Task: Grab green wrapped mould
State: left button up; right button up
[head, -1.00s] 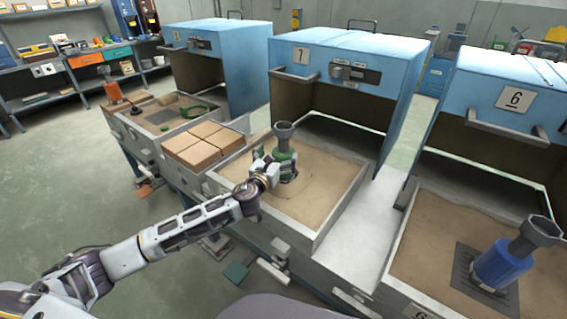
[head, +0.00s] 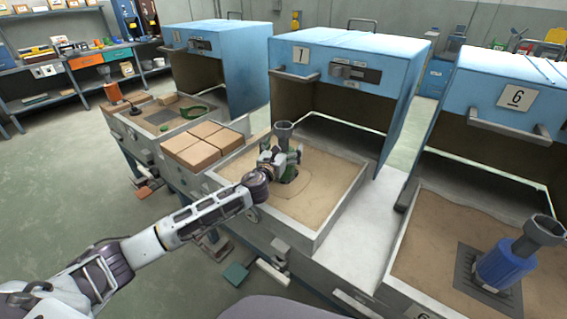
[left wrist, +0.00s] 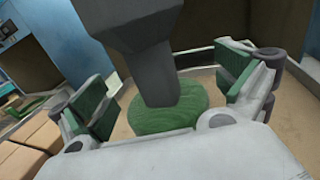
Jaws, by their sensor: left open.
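The green wrapped mould (head: 290,174) stands upright in the sand of the middle station, with a grey funnel-like cup (head: 283,130) on top. My left gripper (head: 281,157) is at the mould, its fingers on either side, and hides much of its green body in the head view. In the left wrist view the mould's round green top (left wrist: 168,115) and grey neck (left wrist: 158,85) lie between the two open, green-padded fingers (left wrist: 160,100). Gaps show between the pads and the neck; contact lower down cannot be seen. My right gripper is not in view.
The sand tray (head: 335,222) has a raised rim around the mould. A blue furnace hood (head: 345,52) marked 1 stands behind it. Brown bricks (head: 200,145) sit left of the tray. A blue mould (head: 502,264) stands in the right station, marked 6.

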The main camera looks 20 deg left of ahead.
aim_at(286, 124)
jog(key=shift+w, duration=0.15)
pick_arm(q)
jog(key=shift+c, duration=0.6)
jog(key=c, duration=1.8)
jog(key=shift+r, duration=0.2)
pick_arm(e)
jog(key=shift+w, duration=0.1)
pick_arm(q)
jog(key=shift+r+p, duration=0.35)
jog(key=shift+r, duration=0.25)
notch_tip(286, 124, up, 6)
jog(key=shift+r+p, duration=0.15)
jog(key=shift+p, duration=0.95)
jog(key=shift+r+p, duration=0.35)
jog(key=shift+r, duration=0.8)
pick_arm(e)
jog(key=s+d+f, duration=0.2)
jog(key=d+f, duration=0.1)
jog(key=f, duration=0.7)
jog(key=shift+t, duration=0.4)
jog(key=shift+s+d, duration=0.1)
